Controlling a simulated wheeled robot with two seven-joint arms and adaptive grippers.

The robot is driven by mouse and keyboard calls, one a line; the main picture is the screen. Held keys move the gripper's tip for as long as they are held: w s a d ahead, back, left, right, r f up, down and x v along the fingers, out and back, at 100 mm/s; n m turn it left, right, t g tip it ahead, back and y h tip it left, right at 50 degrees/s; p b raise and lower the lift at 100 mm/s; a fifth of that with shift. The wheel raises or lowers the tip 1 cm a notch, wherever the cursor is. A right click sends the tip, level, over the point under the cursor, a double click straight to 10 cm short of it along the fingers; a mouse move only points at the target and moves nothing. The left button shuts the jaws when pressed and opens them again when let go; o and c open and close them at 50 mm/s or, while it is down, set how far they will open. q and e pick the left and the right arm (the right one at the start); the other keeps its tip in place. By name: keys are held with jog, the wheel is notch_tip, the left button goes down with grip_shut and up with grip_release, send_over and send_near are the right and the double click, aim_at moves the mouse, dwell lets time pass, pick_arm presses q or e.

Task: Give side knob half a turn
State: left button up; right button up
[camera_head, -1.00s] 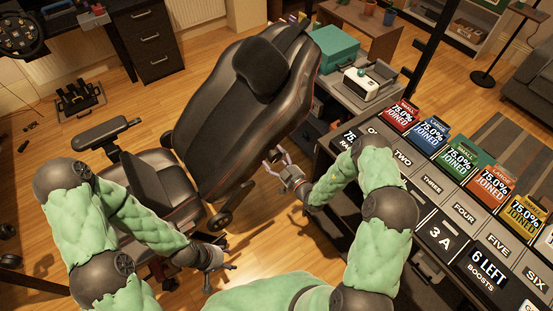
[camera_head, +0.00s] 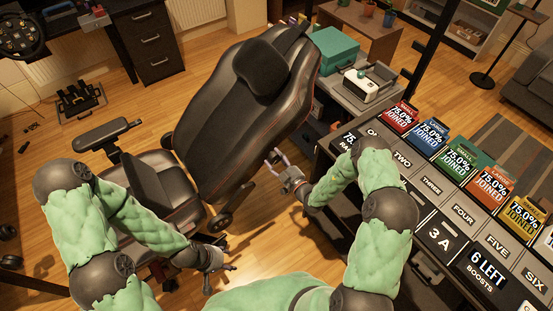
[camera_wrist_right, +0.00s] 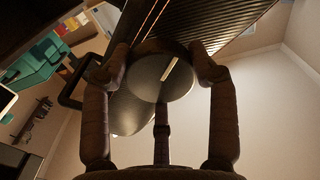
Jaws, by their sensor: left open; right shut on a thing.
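The side knob (camera_wrist_right: 161,82) is a round dark disc with a pale line across its face, on the side of the black racing seat (camera_head: 235,105). In the right wrist view it sits between the fingers of my right gripper (camera_wrist_right: 162,64), which is shut on it from both sides. The pale line leans up and to the right. In the head view my right gripper (camera_head: 276,158) is at the seat's right side, and the knob cannot be made out there. My left gripper (camera_head: 228,268) is open and empty, low beside the seat base.
A grey board with colored cards (camera_head: 460,160) stands close to the right of my right arm. A teal box (camera_head: 333,48) and a white device (camera_head: 366,84) are behind the seat. A steering wheel (camera_head: 20,35) is at the far left.

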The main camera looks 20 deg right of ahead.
jog(key=n, duration=0.2)
jog(key=n+p, duration=0.1)
jog(key=n, duration=0.1)
jog(key=shift+s+f, duration=0.1)
jog(key=shift+f, duration=0.1)
jog(key=n+p, duration=0.1)
jog(key=n, duration=0.3)
jog(key=shift+n, duration=0.4)
jog(key=n, duration=0.4)
jog(key=shift+d+p, duration=0.1)
jog(key=shift+p, duration=0.3)
jog(key=n, duration=0.8)
jog(key=shift+r+n+p, duration=0.1)
jog(key=shift+n+p, duration=0.2)
jog(key=shift+p, duration=0.05)
jog(key=n, duration=0.4)
jog(key=shift+n, duration=0.3)
jog(key=n, duration=0.4)
jog(key=shift+r, duration=0.1)
jog(key=shift+n+p, duration=0.35)
jog(key=shift+n, duration=1.85)
jog(key=shift+r, duration=0.1)
